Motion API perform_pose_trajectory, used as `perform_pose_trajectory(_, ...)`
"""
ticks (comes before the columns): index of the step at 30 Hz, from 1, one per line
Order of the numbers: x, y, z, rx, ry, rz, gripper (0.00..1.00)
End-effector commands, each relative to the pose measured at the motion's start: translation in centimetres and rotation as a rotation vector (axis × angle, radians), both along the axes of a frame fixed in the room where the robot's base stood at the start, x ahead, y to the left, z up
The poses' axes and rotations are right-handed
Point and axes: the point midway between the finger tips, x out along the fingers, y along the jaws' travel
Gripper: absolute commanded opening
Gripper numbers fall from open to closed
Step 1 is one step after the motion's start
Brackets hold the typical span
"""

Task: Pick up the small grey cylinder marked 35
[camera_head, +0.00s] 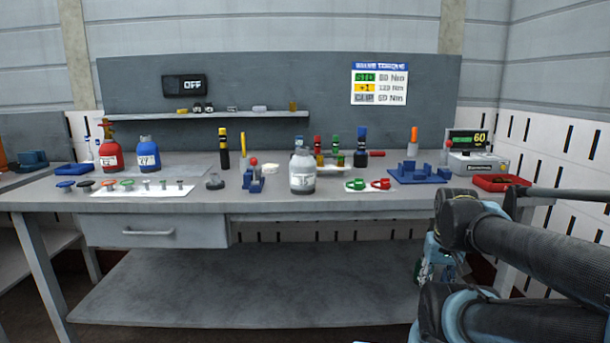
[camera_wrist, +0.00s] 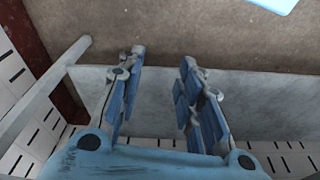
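A small grey cylinder (camera_head: 303,172) with a rounded top and a pale label stands upright near the front middle of the workbench. The number on its label is too small to read. My gripper (camera_wrist: 162,58) is open and empty in the wrist view, its two blue fingers apart. In the head view, part of my gripper (camera_head: 436,262) shows below the bench top at the right, well away from the grey cylinder. The cylinder is not in the wrist view.
On the workbench (camera_head: 340,204), a red cylinder (camera_head: 110,154) and a blue cylinder (camera_head: 148,154) stand at the left. A blue fixture (camera_head: 254,182) is left of the grey cylinder; red and green clips (camera_head: 368,185) lie right. Coloured tools stand behind. A lower shelf (camera_head: 260,285) is empty.

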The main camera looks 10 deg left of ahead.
Motion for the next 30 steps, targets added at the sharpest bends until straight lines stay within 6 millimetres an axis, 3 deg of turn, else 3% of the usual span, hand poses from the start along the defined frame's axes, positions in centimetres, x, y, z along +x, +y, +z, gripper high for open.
perform_pose_trajectory(8,0.0,0.0,0.0,0.000,0.000,0.000,0.33)
perform_pose_trajectory(14,-0.1,0.5,1.9,0.004,-0.010,0.049,0.79)
perform_pose_trajectory(17,1.7,1.5,4.6,0.012,-0.006,0.140,0.98)
perform_pose_trajectory(23,6.5,5.3,12.1,0.036,-0.002,0.420,0.98)
perform_pose_trajectory(30,12.3,11.3,20.8,0.069,-0.010,0.774,0.98)
